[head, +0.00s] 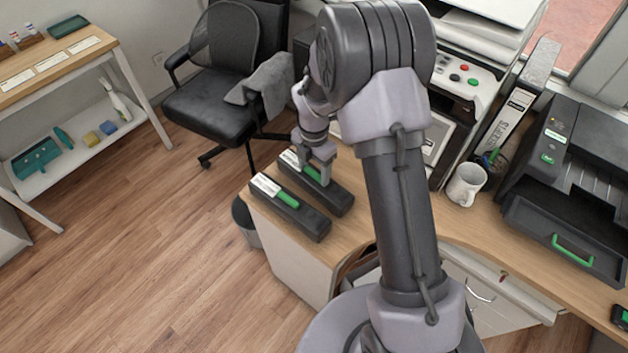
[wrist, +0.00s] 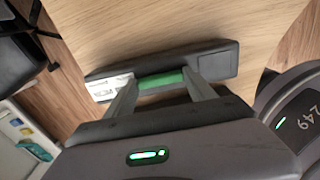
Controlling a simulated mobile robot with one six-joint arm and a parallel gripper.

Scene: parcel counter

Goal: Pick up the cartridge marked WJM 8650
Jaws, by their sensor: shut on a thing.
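Two dark cartridges with white labels and green grips lie side by side at the desk's left end. My gripper (head: 325,178) is down on the rear cartridge (head: 341,198), shut on its green grip. In the wrist view, my gripper (wrist: 160,88) has its fingers at the two ends of the green grip of this cartridge (wrist: 218,62). Its label (wrist: 108,88) is too small and blurred to read surely. The front cartridge (head: 312,224) is apart from my gripper, its label unreadable. I cannot tell whether the held cartridge touches the desk.
The wooden desk (head: 352,232) has a mug (head: 466,185), a black printer (head: 580,150) and a grey binder (head: 512,110) to the right. An office chair (head: 215,95) stands behind. A side shelf (head: 75,145) stands at the far left, with open floor between.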

